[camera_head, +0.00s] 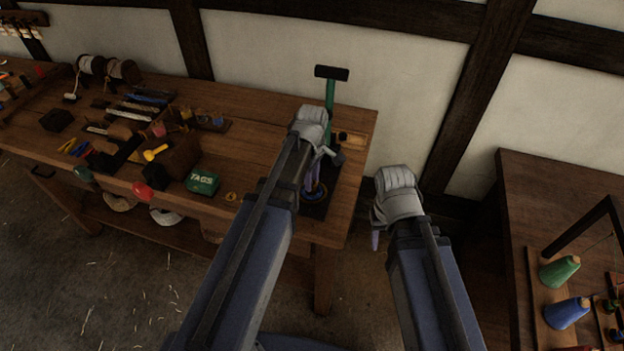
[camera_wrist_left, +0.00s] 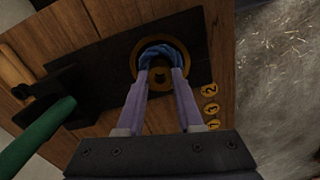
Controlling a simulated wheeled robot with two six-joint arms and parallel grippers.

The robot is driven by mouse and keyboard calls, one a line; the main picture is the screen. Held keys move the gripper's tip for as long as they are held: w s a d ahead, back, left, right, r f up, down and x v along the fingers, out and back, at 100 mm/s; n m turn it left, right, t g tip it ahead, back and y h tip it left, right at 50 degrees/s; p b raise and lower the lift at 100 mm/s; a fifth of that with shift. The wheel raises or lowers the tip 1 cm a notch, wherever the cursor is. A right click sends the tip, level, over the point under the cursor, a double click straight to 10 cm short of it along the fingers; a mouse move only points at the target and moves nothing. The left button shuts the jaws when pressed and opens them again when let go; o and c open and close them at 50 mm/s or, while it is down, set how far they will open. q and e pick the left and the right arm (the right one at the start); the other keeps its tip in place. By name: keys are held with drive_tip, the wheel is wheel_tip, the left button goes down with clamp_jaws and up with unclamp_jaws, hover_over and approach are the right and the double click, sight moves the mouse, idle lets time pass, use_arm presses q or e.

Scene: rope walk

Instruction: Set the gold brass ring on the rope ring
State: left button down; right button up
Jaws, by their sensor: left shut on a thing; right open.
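The gold brass ring (camera_head: 231,196) lies on the bench near its front edge, right of the green TAGS box. The blue rope ring (camera_wrist_left: 162,51) is at my left gripper's fingertips, over a round gold seat (camera_wrist_left: 135,66) on a dark plate; I cannot tell whether it rests on the seat. My left gripper (camera_wrist_left: 161,72) is shut on the rope ring, with fingers pointing down at it. In the head view the rope ring (camera_head: 314,194) is partly hidden by my left arm. My right gripper (camera_head: 376,238) is open and empty, right of the bench.
A green upright post with a dark head (camera_head: 331,74) stands behind my left gripper. The TAGS box (camera_head: 202,181) and a wooden box (camera_head: 182,157) are left. Numbered brass discs (camera_wrist_left: 210,107) lie beside the dark plate. Thread cones (camera_head: 560,270) stand on the right table.

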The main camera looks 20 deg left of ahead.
use_arm(q)
drive_tip(key=shift+f, duration=0.3)
drive_tip(key=shift+f+b, duration=0.4)
drive_tip(key=shift+b, duration=0.3)
drive_tip(key=shift+c, duration=2.4)
unclamp_jaws()
wheel_tip(320, 180, up, 8)
drive_tip(key=p, duration=0.8)
